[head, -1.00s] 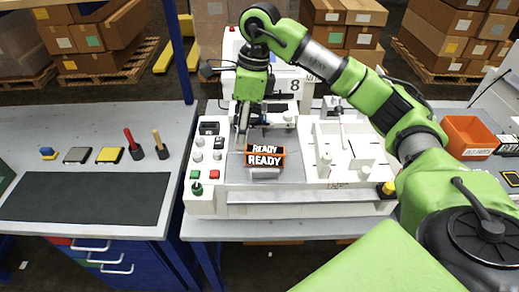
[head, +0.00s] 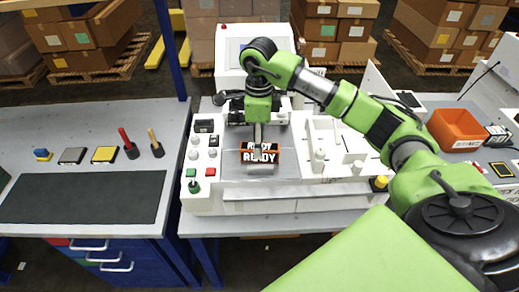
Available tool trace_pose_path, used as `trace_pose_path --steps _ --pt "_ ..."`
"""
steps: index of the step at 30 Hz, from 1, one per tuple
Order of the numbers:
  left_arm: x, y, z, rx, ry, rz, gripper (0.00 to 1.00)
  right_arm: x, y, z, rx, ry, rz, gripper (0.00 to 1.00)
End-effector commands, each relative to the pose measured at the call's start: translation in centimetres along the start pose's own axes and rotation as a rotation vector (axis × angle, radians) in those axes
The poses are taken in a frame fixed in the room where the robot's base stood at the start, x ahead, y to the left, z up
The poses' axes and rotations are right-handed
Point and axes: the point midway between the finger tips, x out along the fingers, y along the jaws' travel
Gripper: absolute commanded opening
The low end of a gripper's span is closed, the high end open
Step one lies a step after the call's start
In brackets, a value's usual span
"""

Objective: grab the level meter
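No item can be told for certain as the level meter. On the left bench lie a small blue and yellow item (head: 42,155), a flat grey item (head: 72,156) and a flat yellow item (head: 105,154). My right gripper (head: 258,138) points down over the white plotter (head: 321,201), far to the right of these items. Its fingertips overlap the upper part of a black and orange READY sign (head: 261,157); whether they touch it cannot be told. The fingers look close together, but their opening is not clear. My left gripper is not in view.
A red-handled tool (head: 127,140) and a wooden-handled tool (head: 155,142) stand on the left bench behind a dark mat (head: 85,197). Buttons and knobs line the plotter's left side. An orange bin (head: 456,129) stands at the right. A blue post (head: 167,48) rises between the benches.

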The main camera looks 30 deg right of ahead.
Motion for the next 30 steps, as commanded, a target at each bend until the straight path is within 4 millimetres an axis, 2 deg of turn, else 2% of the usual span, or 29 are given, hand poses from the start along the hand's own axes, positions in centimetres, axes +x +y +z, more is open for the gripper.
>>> trace_pose_path --steps 1,3,9,15,16,21,30 --pt "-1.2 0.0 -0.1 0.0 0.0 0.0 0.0 0.4 0.0 -0.1 0.002 0.003 0.005 0.44" --pt "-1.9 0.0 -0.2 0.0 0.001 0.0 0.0 1.4 -0.1 -0.2 0.001 0.003 0.005 0.44" --pt "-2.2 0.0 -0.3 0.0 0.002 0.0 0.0 3.5 -0.1 -0.1 0.0 0.0 0.002 0.44" --pt "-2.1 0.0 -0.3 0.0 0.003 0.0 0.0 3.7 -0.1 -0.1 0.0 -0.001 0.0 0.44" --pt "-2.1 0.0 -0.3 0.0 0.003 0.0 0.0 3.7 -0.1 -0.1 0.0 -0.001 0.0 0.42" --pt "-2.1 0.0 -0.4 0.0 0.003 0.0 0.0 3.7 -0.1 -0.1 0.0 0.0 0.0 0.0" --pt "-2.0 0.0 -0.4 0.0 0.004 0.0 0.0 3.5 -0.2 -0.1 0.0 -0.002 -0.001 0.0"
